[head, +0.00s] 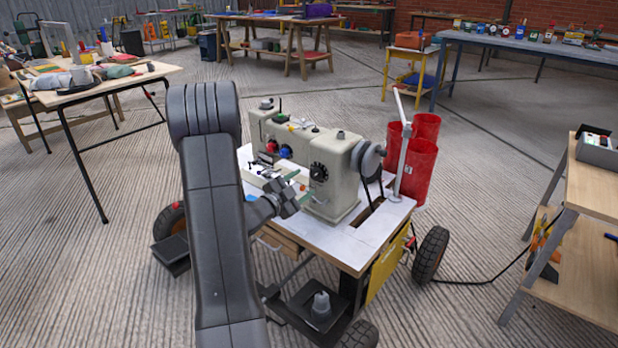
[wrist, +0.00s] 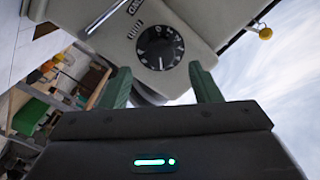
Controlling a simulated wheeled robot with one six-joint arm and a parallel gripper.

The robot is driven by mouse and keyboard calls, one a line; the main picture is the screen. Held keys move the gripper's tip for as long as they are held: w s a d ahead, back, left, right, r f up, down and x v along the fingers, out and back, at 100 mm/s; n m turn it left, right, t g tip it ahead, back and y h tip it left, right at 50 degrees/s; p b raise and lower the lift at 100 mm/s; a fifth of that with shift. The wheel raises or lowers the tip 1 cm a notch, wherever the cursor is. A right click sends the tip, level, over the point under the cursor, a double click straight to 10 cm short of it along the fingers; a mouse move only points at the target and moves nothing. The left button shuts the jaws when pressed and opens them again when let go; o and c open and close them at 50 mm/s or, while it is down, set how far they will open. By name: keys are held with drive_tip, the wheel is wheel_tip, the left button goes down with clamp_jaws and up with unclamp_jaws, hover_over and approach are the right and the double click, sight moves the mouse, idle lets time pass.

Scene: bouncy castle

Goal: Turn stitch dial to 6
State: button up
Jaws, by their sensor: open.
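The stitch dial, a round black dial with white numerals, is on the front of the cream sewing machine (head: 338,168). In the head view the black dial (head: 318,172) is on the machine's right-hand column. In the wrist view the dial (wrist: 159,47) shows face on, between and beyond my fingertips. My gripper (head: 305,188) is open and empty in front of the machine, and its green fingers also show in the wrist view (wrist: 163,88). The fingers look apart from the dial. The dial's numerals are too small to read its setting surely.
The machine stands on a wheeled table (head: 350,243). A red knob (head: 271,146) and a blue knob (head: 285,151) are on the machine left of the dial. Red bins (head: 414,165) and a pale lamp arm (head: 404,150) stand at the right.

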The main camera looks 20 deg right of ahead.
sight(314, 175)
drive_tip(key=p+v, duration=0.1)
drive_tip(key=v, duration=0.7)
drive_tip(key=shift+s+a, duration=0.25)
drive_tip(key=shift+a, duration=0.1)
drive_tip(key=b+x, duration=0.2)
drive_tip(key=x, duration=1.2)
drive_tip(key=shift+b, duration=0.3)
drive_tip(key=shift+a, duration=0.2)
